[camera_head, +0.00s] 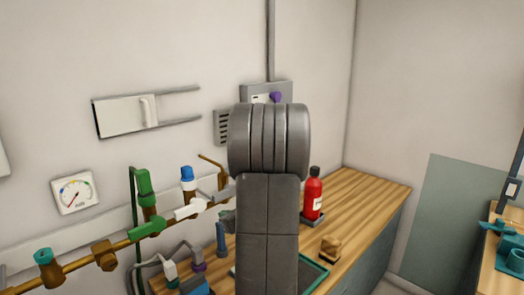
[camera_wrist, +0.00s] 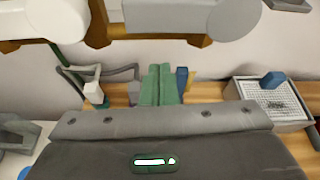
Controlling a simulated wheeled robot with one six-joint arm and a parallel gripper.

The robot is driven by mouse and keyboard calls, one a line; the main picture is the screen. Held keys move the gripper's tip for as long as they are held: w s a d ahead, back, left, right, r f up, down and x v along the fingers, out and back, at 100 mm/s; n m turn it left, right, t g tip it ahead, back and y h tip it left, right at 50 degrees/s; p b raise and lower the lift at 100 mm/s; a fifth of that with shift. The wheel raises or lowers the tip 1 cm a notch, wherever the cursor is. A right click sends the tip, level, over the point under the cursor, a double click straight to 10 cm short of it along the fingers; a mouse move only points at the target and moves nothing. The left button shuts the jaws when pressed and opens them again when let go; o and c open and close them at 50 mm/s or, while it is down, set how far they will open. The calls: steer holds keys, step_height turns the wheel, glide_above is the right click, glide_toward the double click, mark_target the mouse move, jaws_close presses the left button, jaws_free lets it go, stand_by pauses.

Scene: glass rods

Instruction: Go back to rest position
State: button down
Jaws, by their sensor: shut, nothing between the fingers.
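My gripper (camera_wrist: 159,70) shows in the wrist view as two green fingers side by side, closed against each other and empty. They extend over the wooden bench (camera_wrist: 208,92) near the wall pipework. In the head view my grey arm stands upright in the middle of the picture, and it hides my gripper. I cannot make out any glass rod in either view.
A pipe with valves (camera_head: 145,230) runs along the wall at left. A red bottle (camera_head: 313,195) and a small brown object (camera_head: 330,247) stand on the wooden bench, right of my arm. A white grid-topped box (camera_wrist: 240,95) stands at right in the wrist view. The bench's far right is clear.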

steer(key=shift+r+p, duration=0.95)
steer(key=shift+r, duration=0.8)
